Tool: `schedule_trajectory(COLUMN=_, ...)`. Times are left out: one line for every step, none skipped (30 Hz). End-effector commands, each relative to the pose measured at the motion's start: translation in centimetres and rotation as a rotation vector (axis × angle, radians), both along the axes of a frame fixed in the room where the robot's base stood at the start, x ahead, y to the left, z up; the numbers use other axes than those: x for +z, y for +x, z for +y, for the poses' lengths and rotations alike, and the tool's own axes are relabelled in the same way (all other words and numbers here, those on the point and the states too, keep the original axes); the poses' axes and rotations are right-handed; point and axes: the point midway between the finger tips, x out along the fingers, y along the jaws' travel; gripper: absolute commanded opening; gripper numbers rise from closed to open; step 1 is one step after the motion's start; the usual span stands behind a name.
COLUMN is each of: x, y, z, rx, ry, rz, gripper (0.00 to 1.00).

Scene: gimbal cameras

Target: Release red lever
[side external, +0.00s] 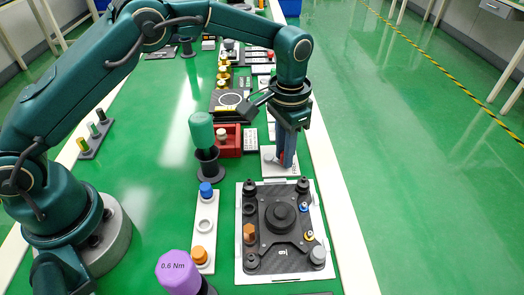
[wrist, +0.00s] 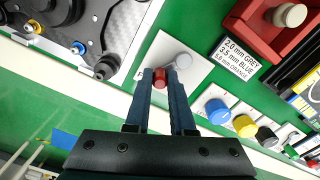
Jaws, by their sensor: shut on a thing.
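The red lever (wrist: 160,78) sits on a white plate (wrist: 150,58) and shows between my fingertips in the wrist view. A grey round part (wrist: 183,61) is beside it on the same plate. My gripper (wrist: 160,84) is shut on the red lever, with one finger on each side. In the side external view my gripper (side external: 284,164) points down at the white plate (side external: 268,168), and only a little of the red lever (side external: 280,157) shows past the fingers.
A dark gimbal plate (side external: 262,245) on a white tray lies in front of the gripper. A red block (side external: 229,146), a green-handled tool in a dark holder (side external: 208,163) and a white strip with coloured knobs (side external: 204,238) stand to the left. Labelled coloured knobs (wrist: 217,110) line the bench edge.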

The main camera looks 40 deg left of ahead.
Motion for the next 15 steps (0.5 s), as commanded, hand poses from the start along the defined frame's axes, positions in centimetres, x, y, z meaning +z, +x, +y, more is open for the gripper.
schedule_trajectory(x=0.06, y=-0.04, z=0.0, rx=0.0, ry=0.001, rz=0.002, gripper=0.0)
schedule_trajectory(x=0.06, y=-0.04, z=0.0, rx=0.0, ry=0.001, rz=0.002, gripper=0.0)
schedule_trajectory(x=0.06, y=-0.05, z=0.0, rx=0.0, ry=0.001, rz=0.002, gripper=0.26)
schedule_trajectory(x=0.06, y=-0.05, z=0.0, rx=0.0, ry=0.001, rz=0.002, gripper=0.34)
schedule_trajectory(x=0.07, y=-0.05, z=0.0, rx=0.0, ry=0.001, rz=0.002, gripper=0.34)
schedule_trajectory(x=0.06, y=-0.05, z=0.0, rx=0.0, ry=0.001, rz=0.002, gripper=0.34)
schedule_trajectory(x=0.06, y=-0.04, z=-0.01, rx=0.0, ry=0.001, rz=0.002, gripper=0.34)
schedule_trajectory(x=0.05, y=-0.04, z=-0.01, rx=0.001, ry=0.001, rz=0.002, gripper=0.34)
schedule_trajectory(x=0.05, y=-0.04, z=-0.01, rx=0.001, ry=0.0, rz=0.001, gripper=0.34)
schedule_trajectory(x=0.05, y=-0.04, z=-0.01, rx=0.001, ry=0.0, rz=0.001, gripper=0.34)
schedule_trajectory(x=0.04, y=-0.04, z=-0.01, rx=0.001, ry=0.0, rz=0.001, gripper=0.34)
schedule_trajectory(x=0.06, y=-0.04, z=-0.01, rx=0.001, ry=0.0, rz=0.001, gripper=0.34)
schedule_trajectory(x=0.11, y=-0.03, z=-0.01, rx=0.001, ry=0.0, rz=0.001, gripper=0.34)
schedule_trajectory(x=0.24, y=-0.01, z=-0.02, rx=0.001, ry=0.0, rz=0.0, gripper=0.34)
schedule_trajectory(x=0.52, y=0.03, z=-0.03, rx=0.001, ry=0.0, rz=-0.001, gripper=0.34)
